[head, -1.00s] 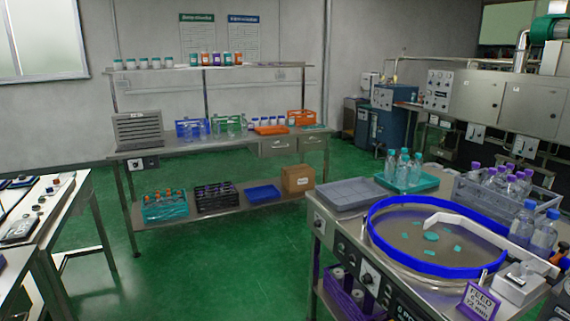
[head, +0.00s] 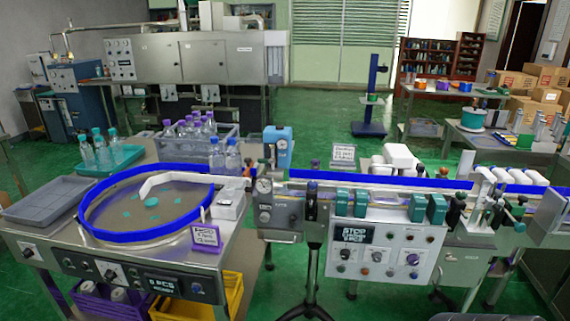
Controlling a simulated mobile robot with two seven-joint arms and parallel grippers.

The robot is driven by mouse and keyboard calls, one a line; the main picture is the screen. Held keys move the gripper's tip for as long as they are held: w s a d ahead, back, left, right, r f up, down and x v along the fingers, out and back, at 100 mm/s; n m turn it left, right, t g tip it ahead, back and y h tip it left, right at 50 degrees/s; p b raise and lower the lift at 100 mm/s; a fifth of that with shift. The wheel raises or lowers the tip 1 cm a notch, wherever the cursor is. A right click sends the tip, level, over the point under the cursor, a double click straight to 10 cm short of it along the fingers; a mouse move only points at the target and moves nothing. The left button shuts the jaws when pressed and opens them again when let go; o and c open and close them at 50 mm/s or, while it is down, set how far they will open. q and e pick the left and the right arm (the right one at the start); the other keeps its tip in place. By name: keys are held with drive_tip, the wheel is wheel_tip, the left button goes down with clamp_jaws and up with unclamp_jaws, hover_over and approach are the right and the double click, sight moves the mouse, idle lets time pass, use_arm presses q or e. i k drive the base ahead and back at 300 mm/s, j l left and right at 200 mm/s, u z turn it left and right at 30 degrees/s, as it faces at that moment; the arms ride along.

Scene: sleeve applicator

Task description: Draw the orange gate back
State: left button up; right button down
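I cannot pick out the orange gate for certain. A small orange-brown part (head: 251,169) stands between the round feed table and the start of the conveyor, too small to identify. The round feed table (head: 97,236) has a blue rim, a white curved guide arm (head: 172,179) and a few teal pieces on its disc. The blue-railed conveyor (head: 340,177) runs from the middle to the right. Neither of my grippers is in view.
A FEED sign (head: 206,237) and a white box (head: 230,204) stand at the table's right front. A control panel (head: 383,250) hangs below the conveyor.

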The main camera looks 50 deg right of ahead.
sight(248, 160)
drive_tip(key=z, duration=1.25)
drive_tip(key=i+l, duration=0.35)
drive_tip(key=i, duration=0.2)
drive_tip(key=i+l, duration=0.35)
drive_tip(key=i, duration=0.15)
